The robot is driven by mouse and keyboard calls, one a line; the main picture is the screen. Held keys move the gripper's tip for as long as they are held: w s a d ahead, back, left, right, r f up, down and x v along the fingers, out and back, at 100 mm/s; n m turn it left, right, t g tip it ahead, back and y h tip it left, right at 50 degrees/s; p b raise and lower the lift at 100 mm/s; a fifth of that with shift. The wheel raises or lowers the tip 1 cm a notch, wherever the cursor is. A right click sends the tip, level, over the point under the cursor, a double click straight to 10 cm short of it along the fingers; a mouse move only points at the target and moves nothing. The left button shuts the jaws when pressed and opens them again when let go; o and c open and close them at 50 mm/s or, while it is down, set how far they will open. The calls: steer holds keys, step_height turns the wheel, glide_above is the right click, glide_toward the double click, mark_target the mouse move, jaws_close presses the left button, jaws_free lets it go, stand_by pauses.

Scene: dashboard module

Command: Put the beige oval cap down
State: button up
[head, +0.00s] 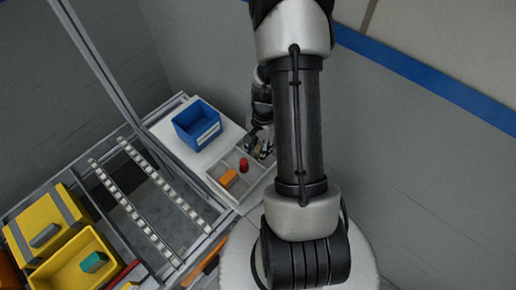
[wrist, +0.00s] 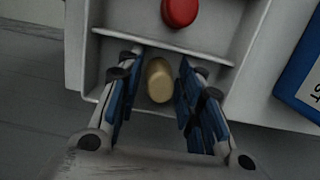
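The beige oval cap (wrist: 160,80) lies between the two blue-padded fingers of my gripper (wrist: 160,88) in the wrist view. A narrow gap shows on each side of the cap, so the fingers look open around it. The cap is over or in an end compartment of the light grey divided tray (wrist: 212,52); whether it touches the floor there is hard to tell. In the head view my gripper (head: 262,148) is at the tray's (head: 213,179) upper right compartment, and the cap is mostly hidden by it.
A red round cap (wrist: 180,11) sits in the neighbouring compartment, also seen in the head view (head: 243,165). An orange block (head: 228,178) lies in another compartment. A blue labelled bin (head: 198,125) stands behind the tray. Yellow bins (head: 75,268) and rails are at the left.

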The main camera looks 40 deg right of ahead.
steer(key=shift+o, duration=0.7)
steer(key=shift+r, duration=0.1)
steer(key=r+p, duration=0.1)
steer(key=r, duration=0.1)
steer(key=r+p, duration=0.1)
steer(key=r, duration=0.2)
steer(key=d+r+p, duration=0.1)
steer(key=r, duration=0.1)
steer(key=shift+w+r, duration=0.1)
steer(key=shift+r, duration=0.3)
steer(key=a+r+n+t+h, duration=0.1)
steer(key=a+r+n, duration=0.4)
steer(key=r, duration=0.4)
steer(key=a+r+n+t, duration=0.1)
steer(key=a+r+n, duration=0.3)
steer(key=a+r, duration=0.45)
steer(key=s+a+r+n+t, duration=0.2)
steer(key=s+a+r+n, duration=0.5)
steer(key=s+r+n, duration=0.1)
steer(key=shift+s+a+r+t+h, duration=0.3)
steer(key=shift+s+a+r+t, duration=0.1)
steer(key=shift+s+r, duration=0.45)
